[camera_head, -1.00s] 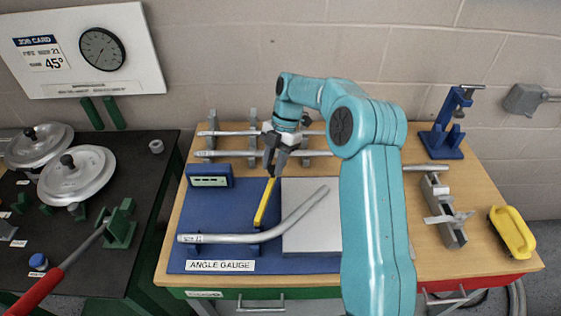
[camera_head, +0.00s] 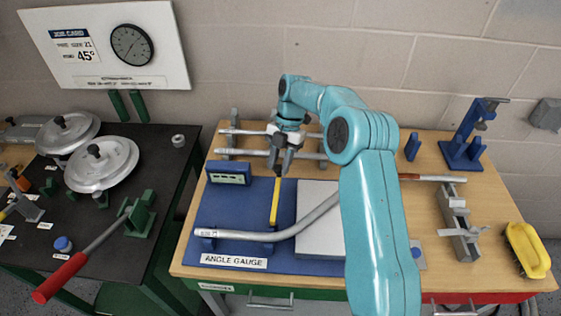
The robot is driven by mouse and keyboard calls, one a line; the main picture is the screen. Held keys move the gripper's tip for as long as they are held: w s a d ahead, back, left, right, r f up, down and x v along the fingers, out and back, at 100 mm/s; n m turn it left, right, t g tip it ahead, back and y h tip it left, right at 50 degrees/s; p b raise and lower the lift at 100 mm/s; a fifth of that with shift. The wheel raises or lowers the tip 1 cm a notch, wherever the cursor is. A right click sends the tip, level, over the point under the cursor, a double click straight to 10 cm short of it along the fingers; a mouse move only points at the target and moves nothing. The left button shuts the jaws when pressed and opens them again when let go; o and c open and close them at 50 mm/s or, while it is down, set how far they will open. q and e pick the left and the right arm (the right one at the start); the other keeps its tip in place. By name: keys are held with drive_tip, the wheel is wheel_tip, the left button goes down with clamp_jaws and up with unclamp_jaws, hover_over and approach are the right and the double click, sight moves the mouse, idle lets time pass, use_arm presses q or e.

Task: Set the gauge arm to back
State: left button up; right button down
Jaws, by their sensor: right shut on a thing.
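The yellow gauge arm (camera_head: 275,204) lies on the blue angle gauge board (camera_head: 217,213) and points nearly straight toward the back. My right gripper (camera_head: 280,170) is at the gauge arm's far end and is shut on it. A bent grey pipe (camera_head: 245,236) lies across the board, near the arm's front end, and rises to the right over a light grey plate (camera_head: 312,236). A small display box (camera_head: 228,173) sits at the board's back left. My left gripper is not in view.
Straight pipes (camera_head: 240,153) lie on a rack behind the board. A blue stand (camera_head: 463,150), a grey clamp (camera_head: 458,228) and a yellow-handled block (camera_head: 527,250) are on the right. A black bench (camera_head: 90,235) with a red-handled lever (camera_head: 62,278) is on the left.

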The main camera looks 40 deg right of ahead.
drive_tip(key=c, duration=0.8)
unclamp_jaws()
drive_tip(key=shift+c, duration=0.2)
drive_tip(key=shift+w+d+r, duration=0.1)
drive_tip(key=shift+d+r, duration=0.1)
drive_tip(key=shift+r, duration=0.2)
drive_tip(key=p+v, duration=0.4)
drive_tip(key=v, duration=0.7)
